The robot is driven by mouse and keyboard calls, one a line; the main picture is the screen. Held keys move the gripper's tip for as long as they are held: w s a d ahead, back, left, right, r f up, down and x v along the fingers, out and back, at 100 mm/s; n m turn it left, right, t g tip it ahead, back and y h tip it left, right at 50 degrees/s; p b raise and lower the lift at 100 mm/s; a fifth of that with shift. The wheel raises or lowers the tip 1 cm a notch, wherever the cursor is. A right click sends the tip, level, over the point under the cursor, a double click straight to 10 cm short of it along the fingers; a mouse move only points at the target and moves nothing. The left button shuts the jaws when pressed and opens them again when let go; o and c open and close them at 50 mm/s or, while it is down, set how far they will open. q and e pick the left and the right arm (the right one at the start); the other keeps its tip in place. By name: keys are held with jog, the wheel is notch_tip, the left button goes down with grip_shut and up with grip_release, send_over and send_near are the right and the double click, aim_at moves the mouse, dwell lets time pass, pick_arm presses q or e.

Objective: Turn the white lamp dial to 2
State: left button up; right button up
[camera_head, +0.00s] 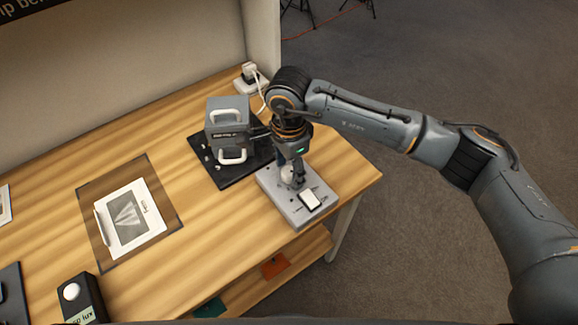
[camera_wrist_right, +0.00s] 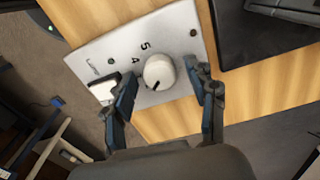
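The white lamp dial (camera_wrist_right: 158,71) is a round knob on a light grey control plate (camera_wrist_right: 180,30). A black pointer mark shows on its lower side in the right wrist view, and the printed digits 5 and 4 are visible up and left of it. In the head view the plate (camera_head: 272,194) lies at the table's right end, and the dial is partly hidden under my right gripper (camera_head: 292,182). My right gripper (camera_wrist_right: 163,98) is open, its fingers on either side of the dial with gaps visible. My left gripper is not in view.
A grey box with white handles (camera_head: 228,120) stands on a black mat (camera_head: 206,168) left of the plate. A white rocker switch (camera_head: 311,199) sits on the plate. A black box with a white knob (camera_head: 84,297) is front left.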

aim_at(289, 171)
notch_tip(289, 171, up, 12)
dwell(0.6)
dwell(0.4)
